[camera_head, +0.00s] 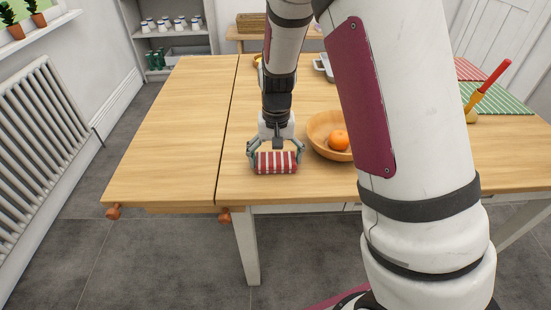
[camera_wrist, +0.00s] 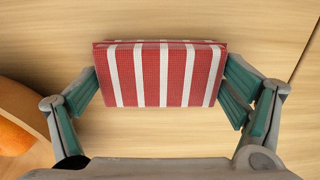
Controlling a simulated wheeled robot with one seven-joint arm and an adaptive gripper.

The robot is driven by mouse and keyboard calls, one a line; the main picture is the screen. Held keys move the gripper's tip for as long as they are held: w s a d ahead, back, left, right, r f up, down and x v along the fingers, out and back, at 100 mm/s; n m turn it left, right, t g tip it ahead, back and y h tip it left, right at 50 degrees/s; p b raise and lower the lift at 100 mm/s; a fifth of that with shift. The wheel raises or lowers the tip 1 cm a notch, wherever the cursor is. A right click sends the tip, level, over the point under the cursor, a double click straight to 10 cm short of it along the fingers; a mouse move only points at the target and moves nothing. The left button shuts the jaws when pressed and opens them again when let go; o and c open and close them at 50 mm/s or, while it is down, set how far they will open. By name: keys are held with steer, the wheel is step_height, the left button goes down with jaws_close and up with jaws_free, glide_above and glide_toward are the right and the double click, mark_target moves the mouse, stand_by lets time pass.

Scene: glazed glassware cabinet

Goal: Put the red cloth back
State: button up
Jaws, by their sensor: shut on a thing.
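The red cloth (camera_head: 276,162) is a folded bundle with red and white stripes, at the near part of the wooden table (camera_head: 180,120). My gripper (camera_head: 276,158) points down over it and is shut on it, one finger at each short end. In the wrist view the cloth (camera_wrist: 160,74) spans between the two fingers of my gripper (camera_wrist: 160,85), with wood behind it. I cannot tell whether the cloth touches the table or is slightly raised.
A wooden bowl (camera_head: 318,129) with an orange (camera_head: 339,140) stands just right of my gripper. Red-striped (camera_head: 468,69) and green-striped (camera_head: 498,98) cloths lie at the table's right, beside a red-handled tool (camera_head: 490,80). The table's left part is clear. A radiator (camera_head: 40,130) is at the left wall.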

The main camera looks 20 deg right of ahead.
mark_target(276, 159)
steer(key=o, duration=0.8)
steer(key=shift+f, duration=0.1)
steer(key=shift+o, duration=0.2)
step_height(276, 159, up, 13)
steer(key=p, duration=0.2)
steer(key=shift+f, duration=0.2)
steer(key=s+r, duration=0.7)
steer(key=s, duration=0.1)
steer(key=s+r+n+t, duration=0.1)
steer(key=s+r, duration=0.1)
steer(key=s, duration=1)
steer(key=s+r+n, duration=0.2)
steer(key=s, duration=1)
steer(key=shift+s+r+n+t, duration=0.15)
steer(key=shift+r+n+t, duration=0.15)
steer(key=shift+t, duration=0.1)
